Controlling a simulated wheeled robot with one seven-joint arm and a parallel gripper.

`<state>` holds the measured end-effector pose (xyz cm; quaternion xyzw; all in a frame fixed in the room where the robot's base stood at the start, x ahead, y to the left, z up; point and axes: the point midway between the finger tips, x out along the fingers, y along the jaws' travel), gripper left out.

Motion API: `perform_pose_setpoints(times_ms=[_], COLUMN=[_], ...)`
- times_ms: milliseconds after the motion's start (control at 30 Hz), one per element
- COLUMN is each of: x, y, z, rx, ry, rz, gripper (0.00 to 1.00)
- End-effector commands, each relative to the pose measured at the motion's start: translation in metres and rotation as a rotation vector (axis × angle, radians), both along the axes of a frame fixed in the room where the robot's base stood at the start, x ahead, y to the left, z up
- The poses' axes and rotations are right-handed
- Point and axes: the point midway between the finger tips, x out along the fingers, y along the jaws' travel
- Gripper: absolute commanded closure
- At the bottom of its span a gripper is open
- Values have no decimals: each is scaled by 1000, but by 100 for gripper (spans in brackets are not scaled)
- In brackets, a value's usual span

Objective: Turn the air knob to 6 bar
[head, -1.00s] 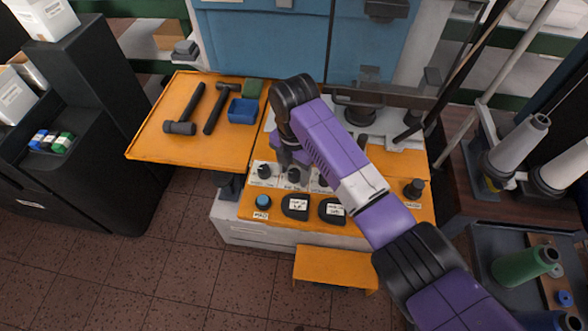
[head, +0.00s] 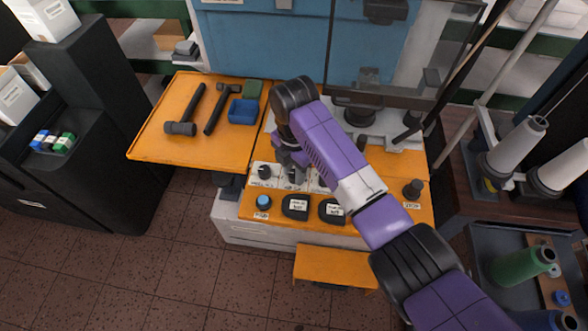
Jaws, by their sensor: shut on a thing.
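A row of black knobs on white dial plates sits on the orange machine panel; the left knob (head: 264,172) is in plain view. My gripper (head: 293,168) points down at the middle knob (head: 294,178) and is shut on it. The fingers cover most of this knob, so its pointer cannot be read. Another white dial plate to the right is mostly hidden behind my purple arm. The labels are too small to read, so I cannot tell which knob is marked air.
A blue button (head: 263,201) and two black label-topped pads (head: 295,207) lie in front of the knobs. A black knob (head: 413,188) stands at the panel's right.

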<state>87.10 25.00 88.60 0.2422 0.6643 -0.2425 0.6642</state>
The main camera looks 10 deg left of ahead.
Motion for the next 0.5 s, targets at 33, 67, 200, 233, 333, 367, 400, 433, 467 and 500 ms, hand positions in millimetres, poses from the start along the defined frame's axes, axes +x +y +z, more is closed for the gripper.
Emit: perform_pose_setpoints(times_ms=[33,67,200,233,333,367,400,433,467,500], x=[0,0,0,0,0,0,0,0,0,0], y=[0,0,0,0,0,0,0,0,0,0], z=[3,3,3,3,3,3,3,3,3,3], rx=[1,1,0,0,1,1,1,1,-1,0], ry=[1,1,1,1,1,0,1,1,0,1], rz=[-35,-59,-185,-213,-309,-339,-376,-405,-433,-472], gripper=[100,100,100,100,100,100,100,100,100,100])
